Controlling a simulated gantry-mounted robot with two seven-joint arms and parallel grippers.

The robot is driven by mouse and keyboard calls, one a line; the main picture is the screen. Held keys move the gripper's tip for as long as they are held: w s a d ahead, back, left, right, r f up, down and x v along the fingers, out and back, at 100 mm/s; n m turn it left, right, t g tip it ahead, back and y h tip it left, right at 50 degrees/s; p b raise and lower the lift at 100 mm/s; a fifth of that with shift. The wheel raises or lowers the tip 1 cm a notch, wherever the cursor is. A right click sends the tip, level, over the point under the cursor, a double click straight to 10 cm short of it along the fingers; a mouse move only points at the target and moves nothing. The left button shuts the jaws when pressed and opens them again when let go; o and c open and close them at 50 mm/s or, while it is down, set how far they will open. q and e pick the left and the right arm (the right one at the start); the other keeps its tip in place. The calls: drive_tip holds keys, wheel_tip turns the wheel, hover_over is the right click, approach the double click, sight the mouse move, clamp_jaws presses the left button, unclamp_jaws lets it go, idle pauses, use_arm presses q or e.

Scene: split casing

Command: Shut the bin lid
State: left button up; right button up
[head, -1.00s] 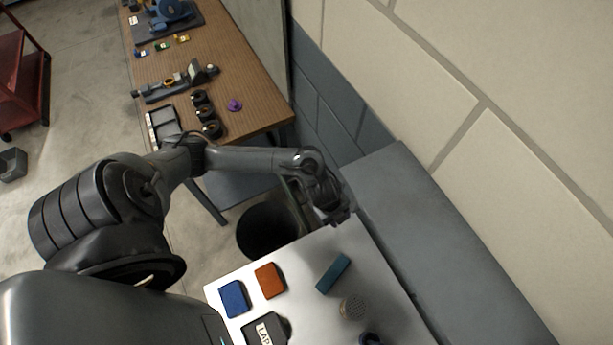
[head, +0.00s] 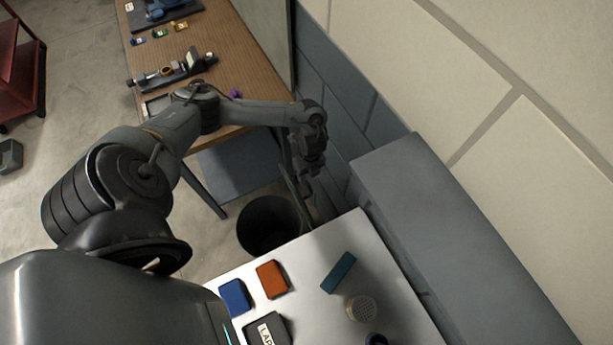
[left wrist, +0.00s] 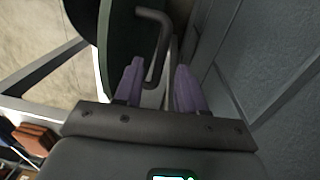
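The bin (head: 268,226) is a dark round container on the floor between the bench and the pale table, with its mouth open. Its lid (head: 293,187) stands raised, seen nearly edge-on in the head view. In the left wrist view the lid (left wrist: 116,45) is a dark green disc with a grey bar handle (left wrist: 163,45). My left gripper (head: 312,172) is beside the raised lid, on its wall side. Its purple fingers (left wrist: 158,84) are apart, with part of the handle showing between or just beyond them; contact is unclear. My right gripper is not in view.
The pale table (head: 310,262) holds blue and orange blocks, a teal block and a round perforated item. A wooden bench (head: 250,75) stands behind. A grey ledge (head: 430,210) and the block wall lie close on the right.

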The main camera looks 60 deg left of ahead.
sight(306, 181)
use_arm(q)
drive_tip(key=shift+s+f, duration=0.15)
drive_tip(key=shift+f, duration=1.4)
drive_tip(key=shift+c, duration=0.3)
clamp_jaws()
